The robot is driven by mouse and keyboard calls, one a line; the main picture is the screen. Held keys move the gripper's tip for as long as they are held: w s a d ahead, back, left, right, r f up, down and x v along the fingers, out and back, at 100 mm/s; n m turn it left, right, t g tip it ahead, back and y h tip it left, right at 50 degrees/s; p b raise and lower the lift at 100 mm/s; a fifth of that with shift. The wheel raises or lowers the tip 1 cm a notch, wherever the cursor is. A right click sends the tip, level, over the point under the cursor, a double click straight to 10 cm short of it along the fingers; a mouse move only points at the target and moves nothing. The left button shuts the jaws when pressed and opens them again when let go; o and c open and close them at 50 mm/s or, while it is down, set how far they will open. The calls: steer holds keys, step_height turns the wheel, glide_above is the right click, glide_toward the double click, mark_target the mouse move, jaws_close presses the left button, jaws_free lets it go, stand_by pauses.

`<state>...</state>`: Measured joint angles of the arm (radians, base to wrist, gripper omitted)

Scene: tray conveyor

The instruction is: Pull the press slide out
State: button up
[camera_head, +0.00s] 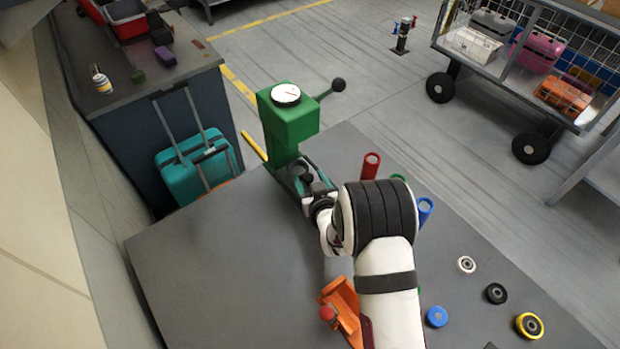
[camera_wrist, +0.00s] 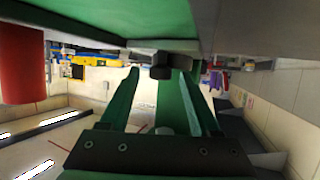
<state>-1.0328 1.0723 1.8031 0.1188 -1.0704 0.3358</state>
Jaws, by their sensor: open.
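The green press (camera_head: 287,122) stands at the far edge of the grey table, with a white dial on top and a lever ending in a black ball. My gripper (camera_head: 312,180) is low at the press's foot, on its near side. In the wrist view my gripper (camera_wrist: 163,82) has its two green fingers apart. A dark knob-like part (camera_wrist: 161,66) shows between the fingertips; I cannot tell whether they touch it. The slide itself is mostly hidden by my gripper in the head view; a dark rounded part (camera_head: 300,171) shows there.
A red tube (camera_head: 370,165) and a blue tube (camera_head: 425,211) stand right of my arm. Several rings and discs, including a yellow one (camera_head: 529,326), lie at the right. An orange holder (camera_head: 342,308) is near my arm. The table's left side (camera_head: 215,270) is clear.

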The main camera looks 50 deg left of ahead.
jaws_close()
steer(key=shift+d, duration=0.1)
stand_by(1.2)
